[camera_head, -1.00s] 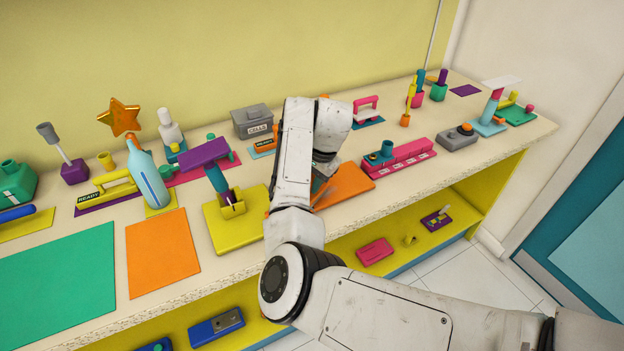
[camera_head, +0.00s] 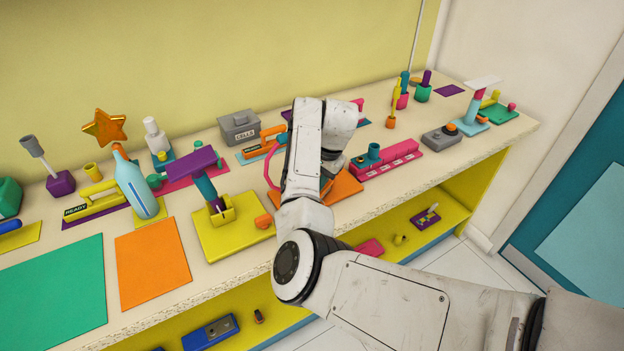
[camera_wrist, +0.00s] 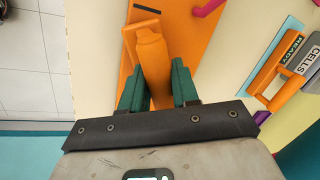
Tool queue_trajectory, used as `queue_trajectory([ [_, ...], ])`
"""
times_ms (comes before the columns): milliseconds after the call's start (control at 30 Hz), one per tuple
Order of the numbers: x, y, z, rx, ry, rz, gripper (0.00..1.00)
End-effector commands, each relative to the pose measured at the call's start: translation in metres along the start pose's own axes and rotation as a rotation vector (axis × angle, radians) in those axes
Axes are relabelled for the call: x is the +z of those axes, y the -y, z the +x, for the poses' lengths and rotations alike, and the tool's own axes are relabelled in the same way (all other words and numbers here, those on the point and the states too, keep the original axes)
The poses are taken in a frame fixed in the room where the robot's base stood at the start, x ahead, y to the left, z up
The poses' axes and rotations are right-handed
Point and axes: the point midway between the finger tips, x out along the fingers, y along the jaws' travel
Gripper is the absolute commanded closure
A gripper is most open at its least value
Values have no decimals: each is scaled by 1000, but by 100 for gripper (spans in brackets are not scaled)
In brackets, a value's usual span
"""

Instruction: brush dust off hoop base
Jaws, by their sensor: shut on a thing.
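My gripper (camera_wrist: 156,72) has its green jaws shut on an orange handle-like piece (camera_wrist: 150,55) in the wrist view. I take it to be the brush; its bristles are not visible. It is over an orange board (camera_wrist: 184,30) with a dark slot, and I cannot tell whether it touches. In the head view the orange board (camera_head: 346,188) lies on the counter, partly behind my arm, which hides the gripper. A pink curved piece (camera_head: 268,170), perhaps the hoop, shows left of my arm. A magenta bit (camera_wrist: 208,8) shows at the wrist view's top. No dust can be made out.
A yellow base (camera_head: 237,238) with a purple-topped stand is left of my arm. A pink block (camera_head: 400,160) and a grey box (camera_head: 441,137) are to the right. A grey CELLS case (camera_head: 239,127) is behind. The orange mat (camera_head: 152,264) is bare.

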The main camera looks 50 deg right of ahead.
Motion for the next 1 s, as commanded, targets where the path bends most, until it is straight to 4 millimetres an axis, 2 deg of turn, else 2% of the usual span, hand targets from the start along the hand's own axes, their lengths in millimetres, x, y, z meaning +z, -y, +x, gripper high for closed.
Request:
queue_trajectory([
  [467, 1, 0, 1, 0, 0, 0, 100],
  [1000, 38, 19, 4, 1, 0, -1, 100],
])
